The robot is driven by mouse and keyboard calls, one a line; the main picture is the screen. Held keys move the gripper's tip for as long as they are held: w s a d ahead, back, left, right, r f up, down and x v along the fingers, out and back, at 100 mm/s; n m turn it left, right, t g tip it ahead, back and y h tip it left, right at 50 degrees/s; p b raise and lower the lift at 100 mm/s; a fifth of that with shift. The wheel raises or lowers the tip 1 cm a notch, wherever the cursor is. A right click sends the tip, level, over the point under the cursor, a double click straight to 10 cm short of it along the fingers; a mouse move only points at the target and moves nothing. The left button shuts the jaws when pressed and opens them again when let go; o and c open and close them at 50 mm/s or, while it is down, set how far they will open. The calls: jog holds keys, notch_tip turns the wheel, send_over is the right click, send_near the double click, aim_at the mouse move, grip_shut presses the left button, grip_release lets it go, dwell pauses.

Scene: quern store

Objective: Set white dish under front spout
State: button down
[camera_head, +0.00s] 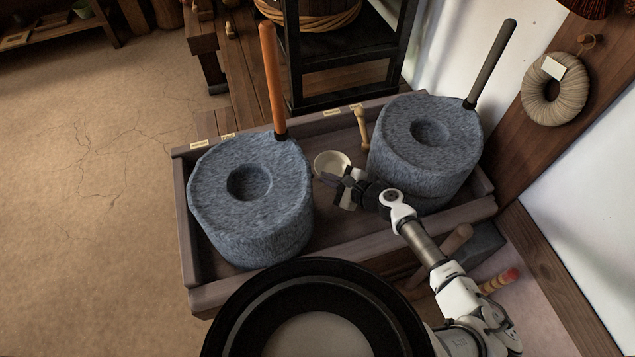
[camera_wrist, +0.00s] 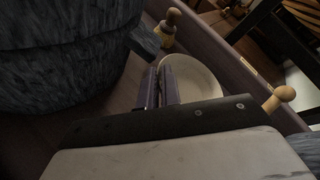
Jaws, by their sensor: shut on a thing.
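The white dish (camera_head: 332,160) is a small round pale bowl, low between the two grey stone querns. In the wrist view the white dish (camera_wrist: 203,80) lies just past my fingers. My gripper (camera_head: 340,183) is shut on its near rim; in the wrist view my gripper (camera_wrist: 160,86) has its dark fingers close together there. The left quern (camera_head: 250,215) has an orange handle; the right quern (camera_head: 430,150) has a dark handle. A grey spout-like block (camera_wrist: 144,41) juts from the stone towards the dish, just left of it. I cannot tell whether the dish touches the floor of the tray.
A low-walled wooden tray (camera_head: 185,235) holds both querns. A wooden peg (camera_head: 362,128) stands by its back wall; another peg (camera_wrist: 165,29) shows in the wrist view. A black shelf frame (camera_head: 345,90) stands behind. Room between the querns is narrow.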

notch_tip(320, 180, down, 5)
jog(key=shift+f, duration=0.2)
jog(key=shift+w+a+r, duration=0.2)
jog(key=shift+w+a, duration=0.15)
jog(key=shift+a, duration=0.1)
jog(key=shift+x, duration=1.6)
jog(key=c, duration=1.6)
grip_release()
jog(key=shift+f, duration=0.1)
jog(key=shift+v, duration=3.85)
